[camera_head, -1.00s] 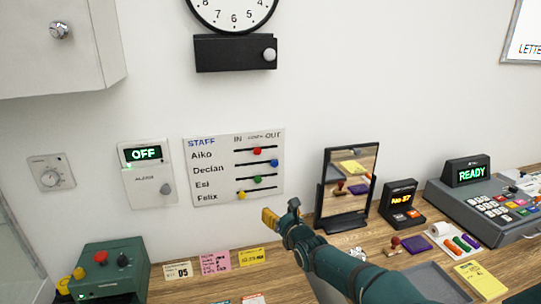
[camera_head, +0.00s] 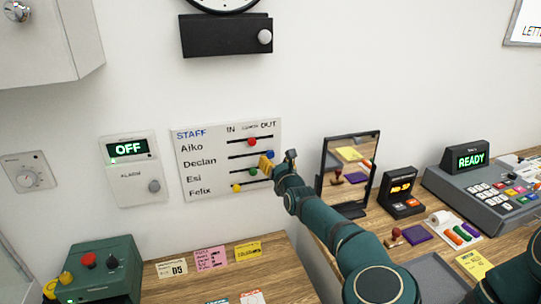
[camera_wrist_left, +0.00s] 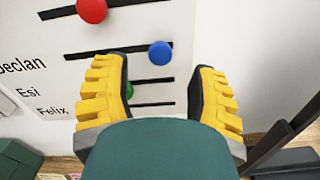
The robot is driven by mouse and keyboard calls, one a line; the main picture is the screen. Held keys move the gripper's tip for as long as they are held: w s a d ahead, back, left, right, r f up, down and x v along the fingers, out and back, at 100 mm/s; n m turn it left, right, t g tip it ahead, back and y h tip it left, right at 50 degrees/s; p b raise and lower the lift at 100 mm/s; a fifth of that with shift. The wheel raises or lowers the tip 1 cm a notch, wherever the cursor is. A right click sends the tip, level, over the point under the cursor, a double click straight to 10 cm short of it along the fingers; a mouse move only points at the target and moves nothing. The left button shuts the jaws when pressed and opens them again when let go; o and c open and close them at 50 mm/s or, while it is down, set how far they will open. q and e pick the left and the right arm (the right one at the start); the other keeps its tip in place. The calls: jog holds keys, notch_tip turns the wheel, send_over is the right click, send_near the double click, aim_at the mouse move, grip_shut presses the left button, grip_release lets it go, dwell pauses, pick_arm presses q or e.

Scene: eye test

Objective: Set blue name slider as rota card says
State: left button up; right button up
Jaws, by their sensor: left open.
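The white STAFF board (camera_head: 205,180) hangs on the wall, with rows Aiko, Declan, Esi and Felix. The blue slider knob (camera_wrist_left: 160,54) is in Declan's row, towards the OUT end of its slot. My left gripper (camera_wrist_left: 158,72) is open and empty at the board, its yellow fingertips to either side of and just short of the blue knob. The red knob (camera_head: 252,142), green knob (camera_head: 252,171) and yellow knob (camera_head: 236,188) sit in the other rows. A pink card (camera_head: 210,258) with several written lines lies on the desk; its words are too small to read. My right gripper is out of view.
A dark-framed mirror (camera_head: 325,190) stands right of my left gripper. The alarm panel (camera_head: 130,185) reads OFF, left of the board. A white card (camera_head: 172,268) and yellow card (camera_head: 247,250) flank the pink one. A green box (camera_head: 105,275) stands at left.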

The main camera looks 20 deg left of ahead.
aim_at(271, 156)
pick_arm(q)
jog(key=shift+x, duration=2.5)
jog(key=shift+c, duration=0.3)
grip_shut()
